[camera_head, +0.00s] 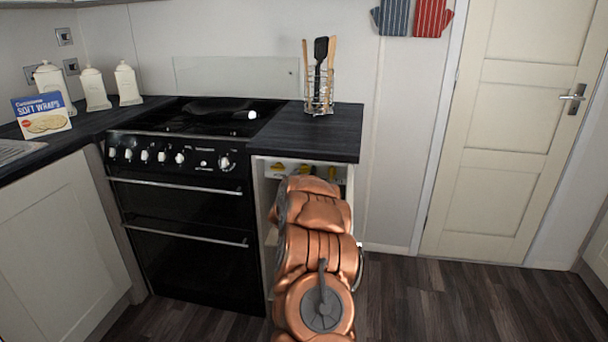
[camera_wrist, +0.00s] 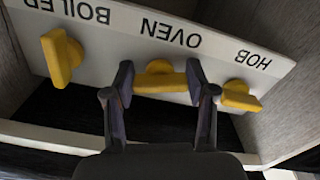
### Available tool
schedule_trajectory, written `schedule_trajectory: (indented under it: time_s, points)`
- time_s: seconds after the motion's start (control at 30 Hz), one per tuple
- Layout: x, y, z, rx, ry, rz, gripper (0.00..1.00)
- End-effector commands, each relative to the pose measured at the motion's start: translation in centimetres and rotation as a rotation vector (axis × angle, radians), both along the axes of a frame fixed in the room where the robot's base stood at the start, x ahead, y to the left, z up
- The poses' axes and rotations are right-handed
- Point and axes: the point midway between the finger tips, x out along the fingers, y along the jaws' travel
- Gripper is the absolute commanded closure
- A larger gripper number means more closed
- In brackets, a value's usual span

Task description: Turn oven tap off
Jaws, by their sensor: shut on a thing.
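In the wrist view, the yellow oven tap (camera_wrist: 158,68) sits in the middle of a white panel (camera_wrist: 215,52), by the label OVEN. My gripper (camera_wrist: 160,82) has one finger at each end of the tap's handle and is shut on it. The handle lies across the picture, roughly along the panel. In the head view, yellow taps show small inside the open cupboard under the worktop, with the oven tap (camera_head: 304,169) in the middle. My arm reaches into the cupboard and hides my gripper there.
The yellow boiler tap (camera_wrist: 61,58) is left of my gripper, its handle turned across the panel. The yellow hob tap (camera_wrist: 240,96) is close to the right finger, its handle roughly along the panel. The black cooker (camera_head: 185,200) stands left of the cupboard. Floor (camera_head: 450,300) is clear at right.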

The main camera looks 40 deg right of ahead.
Motion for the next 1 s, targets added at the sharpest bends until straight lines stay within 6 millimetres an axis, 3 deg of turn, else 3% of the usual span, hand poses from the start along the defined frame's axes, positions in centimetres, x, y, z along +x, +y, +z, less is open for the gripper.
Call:
schedule_trajectory:
  time_s: [0.13,0.63,1.0]
  points:
    - [-0.10,-0.13,0.04,0.000,-0.001,-0.003,0.79]
    - [0.00,-0.11,-0.16,0.176,-0.253,-0.004,0.79]
    - [-0.06,-0.19,-0.02,0.191,-0.276,-0.005,0.79]
